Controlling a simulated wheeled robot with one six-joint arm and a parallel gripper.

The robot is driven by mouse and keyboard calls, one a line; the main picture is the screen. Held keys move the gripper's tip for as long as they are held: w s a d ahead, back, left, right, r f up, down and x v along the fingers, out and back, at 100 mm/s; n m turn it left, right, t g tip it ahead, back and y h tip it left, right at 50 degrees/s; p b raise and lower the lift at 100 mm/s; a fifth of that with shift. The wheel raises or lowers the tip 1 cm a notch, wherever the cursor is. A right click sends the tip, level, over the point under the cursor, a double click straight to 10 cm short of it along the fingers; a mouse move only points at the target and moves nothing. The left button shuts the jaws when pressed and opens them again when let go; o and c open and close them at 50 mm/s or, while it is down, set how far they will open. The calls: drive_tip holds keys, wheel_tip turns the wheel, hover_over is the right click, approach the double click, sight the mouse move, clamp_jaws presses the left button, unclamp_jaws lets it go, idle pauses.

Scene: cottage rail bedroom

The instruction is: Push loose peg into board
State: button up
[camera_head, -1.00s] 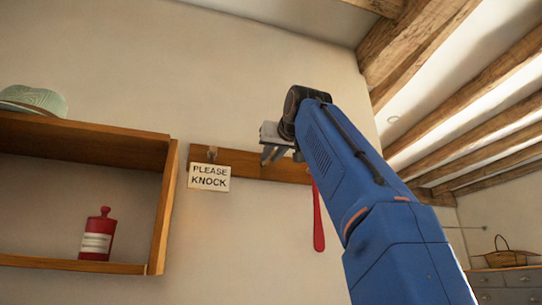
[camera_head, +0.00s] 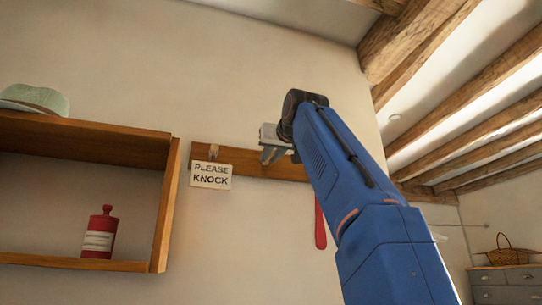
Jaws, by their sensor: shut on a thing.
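The wooden peg board (camera_head: 234,159) is fixed along the wall, partly hidden behind my arm. A peg (camera_head: 213,151) near its left end carries a white "PLEASE KNOCK" sign (camera_head: 211,176). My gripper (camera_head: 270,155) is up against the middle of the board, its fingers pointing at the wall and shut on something. The held thing is too small and too hidden to make out, and I cannot tell how deep any peg sits there. A long red thing (camera_head: 320,222) hangs below the board just right of my gripper, its top hidden by my arm.
A wooden wall shelf (camera_head: 167,205) stands out close on the left. It holds a red bottle (camera_head: 100,233), and a pale green cap (camera_head: 34,99) lies on top. A grey dresser (camera_head: 508,283) with a basket (camera_head: 506,254) is at the far right. Beams (camera_head: 420,55) cross the ceiling.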

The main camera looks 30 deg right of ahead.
drive_tip(key=shift+w+d, duration=0.15)
drive_tip(key=shift+w, duration=0.4)
drive_tip(key=o, duration=0.9)
drive_tip(key=v, duration=1.7)
drive_tip(key=shift+s, duration=0.2)
